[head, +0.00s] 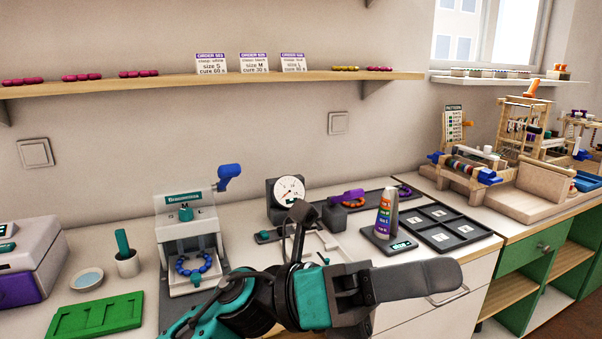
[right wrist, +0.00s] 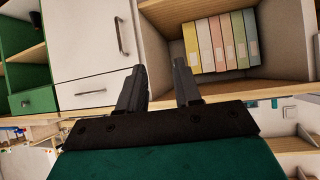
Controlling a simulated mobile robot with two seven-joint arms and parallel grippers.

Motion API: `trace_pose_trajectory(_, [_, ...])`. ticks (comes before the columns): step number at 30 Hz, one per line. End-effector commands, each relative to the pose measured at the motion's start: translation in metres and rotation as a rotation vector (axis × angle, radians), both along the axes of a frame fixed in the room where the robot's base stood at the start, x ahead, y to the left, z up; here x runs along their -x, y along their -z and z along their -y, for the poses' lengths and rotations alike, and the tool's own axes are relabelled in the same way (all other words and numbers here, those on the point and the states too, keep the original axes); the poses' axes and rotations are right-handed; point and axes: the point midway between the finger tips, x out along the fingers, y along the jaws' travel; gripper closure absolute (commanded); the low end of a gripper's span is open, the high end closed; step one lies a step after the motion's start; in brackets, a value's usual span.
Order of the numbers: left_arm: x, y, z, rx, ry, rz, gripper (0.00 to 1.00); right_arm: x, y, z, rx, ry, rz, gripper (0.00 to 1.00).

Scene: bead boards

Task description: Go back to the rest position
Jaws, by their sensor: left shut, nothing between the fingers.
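My left gripper (head: 425,279) reaches across the bottom middle of the head view, at the end of my teal and black arm. Its dark fingers are shut and hold nothing. It is in front of the counter's front edge, near the white drawer. My right gripper (right wrist: 159,66) shows only in the right wrist view. Its two dark fingers stand apart with nothing between them, in front of the cabinets. No rest position is marked in either view.
The counter holds a press (head: 187,222) with a blue bead ring, a dial gauge (head: 289,189), a bottle (head: 386,215), a dark tray (head: 462,238) and a green board (head: 95,316). A shelf (head: 230,80) runs above. Folders (right wrist: 220,42) stand in an open cabinet.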

Motion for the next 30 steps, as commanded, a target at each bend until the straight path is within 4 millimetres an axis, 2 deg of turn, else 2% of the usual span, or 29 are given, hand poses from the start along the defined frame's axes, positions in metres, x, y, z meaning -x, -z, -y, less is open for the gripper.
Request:
trace_pose_trajectory(1, [-0.016, -0.001, -0.009, 0.052, -0.040, -0.163, 1.00, 0.000, -0.006, 0.001, 0.001, 0.000, 0.002, 0.66])
trace_pose_trajectory(4, [-0.051, 0.008, -0.033, 0.156, -0.119, -0.484, 1.00, -0.001, -0.012, 0.002, 0.004, 0.002, 0.011, 0.66])
trace_pose_trajectory(7, [-0.084, 0.034, -0.064, 0.260, -0.197, -0.807, 1.00, 0.000, -0.015, 0.003, 0.008, 0.003, 0.009, 0.66])
trace_pose_trajectory(10, [-0.110, 0.076, -0.099, 0.367, -0.277, -1.126, 1.00, 0.001, -0.017, 0.005, 0.013, 0.005, 0.005, 0.66])
trace_pose_trajectory(14, [-0.122, 0.149, -0.147, 0.514, -0.384, -1.534, 1.00, 0.001, -0.024, 0.007, 0.016, 0.008, 0.012, 0.66])
trace_pose_trajectory(17, [-0.111, 0.213, -0.186, 0.639, -0.471, -1.838, 1.00, 0.000, -0.030, 0.009, 0.020, 0.011, 0.017, 0.66])
trace_pose_trajectory(18, [-0.101, 0.239, -0.201, 0.691, -0.507, -1.952, 1.00, 0.000, -0.031, 0.010, 0.021, 0.012, 0.016, 0.66])
trace_pose_trajectory(22, [-0.059, 0.310, -0.242, 0.851, -0.618, -2.263, 1.00, 0.002, -0.032, 0.015, 0.029, 0.018, 0.011, 0.66])
trace_pose_trajectory(24, [-0.034, 0.338, -0.258, 0.926, -0.668, -2.390, 1.00, 0.003, -0.033, 0.016, 0.031, 0.019, 0.009, 0.66])
trace_pose_trajectory(27, [-0.005, 0.364, -0.274, 1.010, -0.722, -2.515, 1.00, 0.004, -0.034, 0.016, 0.031, 0.020, 0.012, 0.66])
trace_pose_trajectory(30, [0.013, 0.379, -0.282, 1.057, -0.755, -2.583, 1.00, 0.004, -0.035, 0.016, 0.031, 0.020, 0.013, 0.66])
